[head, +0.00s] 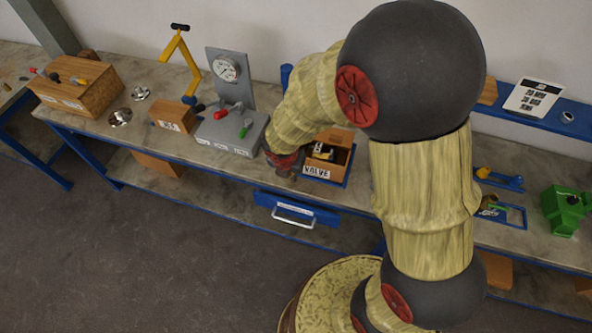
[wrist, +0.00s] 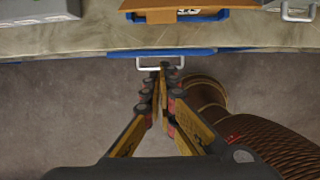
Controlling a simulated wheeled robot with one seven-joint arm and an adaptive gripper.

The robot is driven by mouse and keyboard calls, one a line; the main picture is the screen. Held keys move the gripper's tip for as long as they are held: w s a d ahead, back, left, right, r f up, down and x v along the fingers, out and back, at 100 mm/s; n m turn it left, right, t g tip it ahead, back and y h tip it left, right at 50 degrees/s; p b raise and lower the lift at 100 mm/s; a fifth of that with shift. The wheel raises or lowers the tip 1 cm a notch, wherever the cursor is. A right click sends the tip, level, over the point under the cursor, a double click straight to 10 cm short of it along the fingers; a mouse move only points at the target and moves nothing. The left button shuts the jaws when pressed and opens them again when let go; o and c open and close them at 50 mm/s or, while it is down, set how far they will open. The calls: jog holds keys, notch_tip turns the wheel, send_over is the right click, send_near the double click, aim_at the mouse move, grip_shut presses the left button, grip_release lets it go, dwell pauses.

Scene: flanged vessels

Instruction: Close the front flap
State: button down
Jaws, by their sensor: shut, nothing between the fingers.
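The front flap (head: 296,210) is a blue panel with a pale bar handle, at the front of the bench just below its edge. In the wrist view the flap (wrist: 118,54) is a thin blue strip, with its handle (wrist: 147,66) towards me. How far it stands open I cannot tell. My gripper (wrist: 163,68) is shut and empty, its fingertips overlapping the handle in the wrist view; whether they touch is unclear. In the head view my gripper (head: 284,171) is partly hidden, near the bench's front edge, above and left of the flap handle.
An open wooden box labelled VALVE (head: 317,172) stands on the bench above the flap. A grey gauge unit (head: 232,130) stands left of it. A green vessel (head: 565,208) is far right. Another pale handle (wrist: 298,14) shows at upper right. The floor before the bench is clear.

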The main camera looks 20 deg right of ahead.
jog(key=b+x, duration=0.4)
jog(key=x, duration=0.6)
jog(key=shift+w+d+r+p, duration=0.95)
jog(key=shift+w+r+p, duration=0.15)
jog(key=shift+w+r, duration=0.2)
